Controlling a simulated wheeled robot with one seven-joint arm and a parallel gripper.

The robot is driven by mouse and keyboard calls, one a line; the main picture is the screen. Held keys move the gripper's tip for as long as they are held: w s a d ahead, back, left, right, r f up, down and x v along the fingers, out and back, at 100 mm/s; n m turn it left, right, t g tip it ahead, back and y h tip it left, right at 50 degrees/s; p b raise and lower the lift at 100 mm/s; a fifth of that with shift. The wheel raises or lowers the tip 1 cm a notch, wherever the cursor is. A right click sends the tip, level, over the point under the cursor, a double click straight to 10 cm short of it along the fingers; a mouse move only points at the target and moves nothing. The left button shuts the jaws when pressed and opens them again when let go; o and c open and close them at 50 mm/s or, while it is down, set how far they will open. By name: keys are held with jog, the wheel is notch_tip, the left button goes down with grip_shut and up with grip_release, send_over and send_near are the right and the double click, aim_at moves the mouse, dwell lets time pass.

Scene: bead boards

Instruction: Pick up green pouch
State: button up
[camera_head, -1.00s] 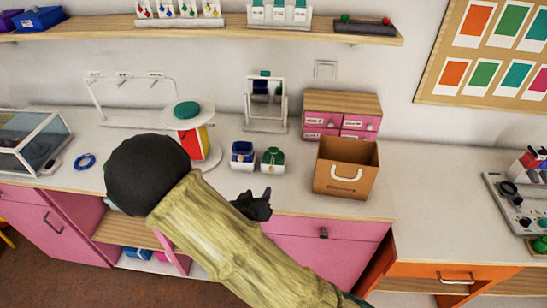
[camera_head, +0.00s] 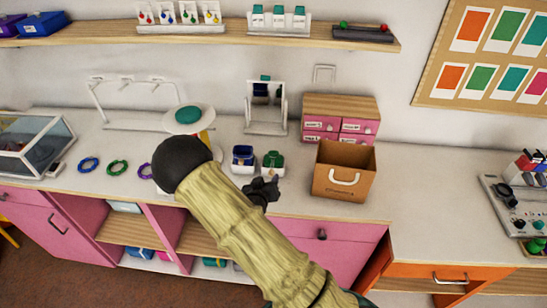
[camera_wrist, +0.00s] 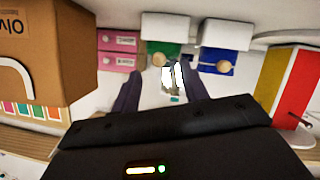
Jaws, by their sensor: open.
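The green pouch (camera_head: 273,163) stands on the counter, with a small gold round piece on its front. A similar blue one (camera_head: 243,157) stands just left of it. My gripper (camera_head: 262,190) is in front of the pair near the counter's front edge, apart from both. In the wrist view, which looks upside down, the green pouch (camera_wrist: 161,53) lies beyond the spread fingers of my gripper (camera_wrist: 162,88), and the blue one (camera_wrist: 217,60) is to its right. The jaws are open with nothing between them. The pouch's lower part is partly covered by a finger there.
A brown paper bag (camera_head: 342,172) stands close on the right. Pink drawers (camera_head: 321,125) and a small mirror (camera_head: 266,105) are behind. Bracelets (camera_head: 117,168) lie left, beside a round stand (camera_head: 189,115) partly hidden by my arm.

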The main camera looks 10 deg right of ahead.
aim_at(271, 174)
jog(key=shift+w+d+f, duration=0.2)
jog(key=shift+w, duration=0.2)
jog(key=shift+w+d+p, duration=0.25)
jog(key=shift+w+p, duration=0.1)
jog(key=shift+p, duration=0.1)
jog(key=p+x, duration=0.2)
jog(key=x, duration=0.1)
jog(key=shift+d+f, duration=0.1)
jog(key=shift+f, duration=0.1)
jog(key=shift+w+d+f, duration=0.2)
jog(key=shift+w+f, duration=0.1)
jog(key=shift+w, duration=0.2)
grip_shut()
